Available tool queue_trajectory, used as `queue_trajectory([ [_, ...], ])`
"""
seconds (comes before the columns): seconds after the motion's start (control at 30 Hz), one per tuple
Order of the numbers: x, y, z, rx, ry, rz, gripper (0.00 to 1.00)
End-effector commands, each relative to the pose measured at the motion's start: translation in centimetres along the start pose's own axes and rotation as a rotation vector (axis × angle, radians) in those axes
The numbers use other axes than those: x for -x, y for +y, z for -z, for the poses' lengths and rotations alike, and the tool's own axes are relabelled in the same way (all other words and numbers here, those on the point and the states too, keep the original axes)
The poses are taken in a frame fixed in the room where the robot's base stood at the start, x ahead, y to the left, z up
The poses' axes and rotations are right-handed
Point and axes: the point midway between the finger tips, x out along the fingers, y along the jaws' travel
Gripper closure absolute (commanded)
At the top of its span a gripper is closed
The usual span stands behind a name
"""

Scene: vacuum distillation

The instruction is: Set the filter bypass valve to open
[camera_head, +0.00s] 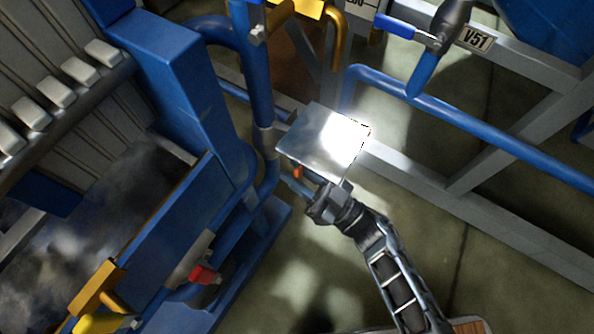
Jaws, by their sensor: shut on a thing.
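My gripper (313,186) reaches up from the lower right to the blue pipework in the middle of the view. It is shut at a small orange-red piece (298,172), which looks like part of a valve handle. A shiny square metal plate (310,145) hides most of that piece and the fingertips. I cannot read any label there, so I cannot tell the valve's name or its setting. A vertical blue pipe (258,95) runs just left of the plate.
A valve with a blue handle (395,25) and a V51 tag (478,38) sits at the top right. A red handle (205,273) and a yellow handle (97,290) are at the lower left. Grey frame beams (480,218) cross the right side. Open floor (430,255) lies right of my arm.

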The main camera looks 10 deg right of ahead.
Motion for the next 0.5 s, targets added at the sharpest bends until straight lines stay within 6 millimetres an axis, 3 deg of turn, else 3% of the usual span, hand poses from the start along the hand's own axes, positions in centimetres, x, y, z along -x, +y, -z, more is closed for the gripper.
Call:
queue_trajectory([
  [0.33,0.16,0.09,-0.08,0.001,-0.003,-0.003,1.0],
  [0.37,0.16,0.08,-0.08,0.001,-0.003,-0.003,0.69],
  [0.5,0.11,0.08,-0.05,0.001,-0.002,-0.003,0.56],
])
